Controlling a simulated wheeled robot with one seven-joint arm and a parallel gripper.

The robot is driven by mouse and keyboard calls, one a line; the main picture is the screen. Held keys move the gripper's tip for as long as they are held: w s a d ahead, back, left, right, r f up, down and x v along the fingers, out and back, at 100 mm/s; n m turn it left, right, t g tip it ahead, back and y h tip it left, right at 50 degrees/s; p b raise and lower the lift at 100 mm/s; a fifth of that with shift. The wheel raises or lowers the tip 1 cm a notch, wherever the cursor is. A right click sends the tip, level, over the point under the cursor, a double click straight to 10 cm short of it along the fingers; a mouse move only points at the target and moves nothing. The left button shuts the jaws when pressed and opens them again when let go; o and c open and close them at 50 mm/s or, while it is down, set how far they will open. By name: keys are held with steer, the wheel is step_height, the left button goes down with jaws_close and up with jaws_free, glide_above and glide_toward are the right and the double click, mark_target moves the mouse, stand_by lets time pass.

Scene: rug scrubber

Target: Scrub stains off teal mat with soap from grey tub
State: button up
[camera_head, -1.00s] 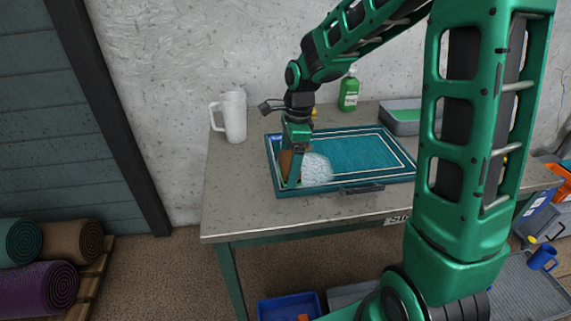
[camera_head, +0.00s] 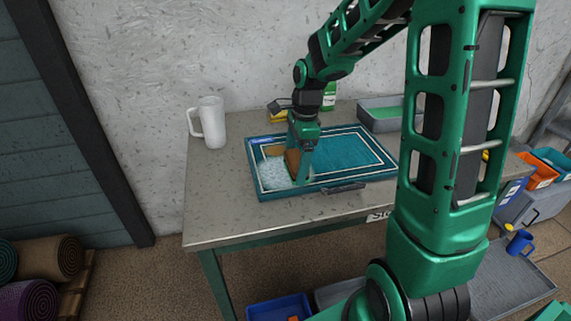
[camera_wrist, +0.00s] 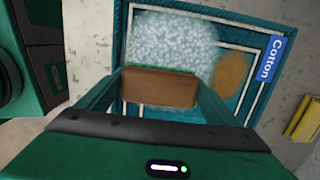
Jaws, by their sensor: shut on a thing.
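The teal mat (camera_head: 350,152) with white border lines lies on the table. White suds (camera_head: 274,174) cover its left part; they also show in the wrist view (camera_wrist: 175,42). An orange-brown stain (camera_wrist: 232,74) lies beside the suds, next to a blue "Cotton" label (camera_wrist: 270,58). My gripper (camera_head: 299,172) is shut on a brown wooden-backed brush (camera_wrist: 160,87), held down at the mat by the edge of the suds. The brush's underside is mostly hidden. The grey tub (camera_head: 381,123) with green liquid stands at the table's back right.
A white pitcher (camera_head: 211,122) stands at the table's back left. A green bottle (camera_head: 329,95) and a yellow object (camera_head: 279,116) are behind my gripper. A dark squeegee-like tool (camera_head: 343,188) lies at the mat's front edge. The table's front left is clear.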

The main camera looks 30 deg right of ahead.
mark_target(265, 178)
steer(key=shift+w+a+f, duration=0.1)
steer(key=shift+w+a, duration=0.1)
steer(key=shift+a, duration=0.95)
steer(key=shift+w+a+f, duration=0.1)
steer(key=shift+w+a, duration=0.1)
steer(key=shift+a, duration=0.95)
steer(key=shift+w+a+r, duration=0.1)
steer(key=shift+w+a, duration=0.1)
steer(key=shift+a, duration=0.75)
steer(key=shift+w+a, duration=0.15)
steer(key=shift+a, duration=0.75)
steer(key=shift+s+d+r, duration=0.1)
steer(key=shift+s+d, duration=0.1)
steer(key=shift+d, duration=0.9)
steer(key=shift+s+d+r, duration=0.1)
steer(key=shift+s+d, duration=0.05)
steer(key=shift+d, duration=0.9)
steer(key=shift+s+d+f, duration=0.1)
steer(key=shift+s+d, duration=0.05)
steer(key=shift+d, duration=0.5)
steer(key=shift+s+d+f, duration=0.1)
steer(key=shift+s+d, duration=0.05)
steer(key=shift+d, duration=0.55)
steer(key=shift+s+d+f, duration=0.1)
steer(key=shift+s+d, duration=0.05)
steer(key=shift+d, duration=0.5)
steer(key=shift+w+r, duration=0.1)
steer(key=shift+r, duration=2.2)
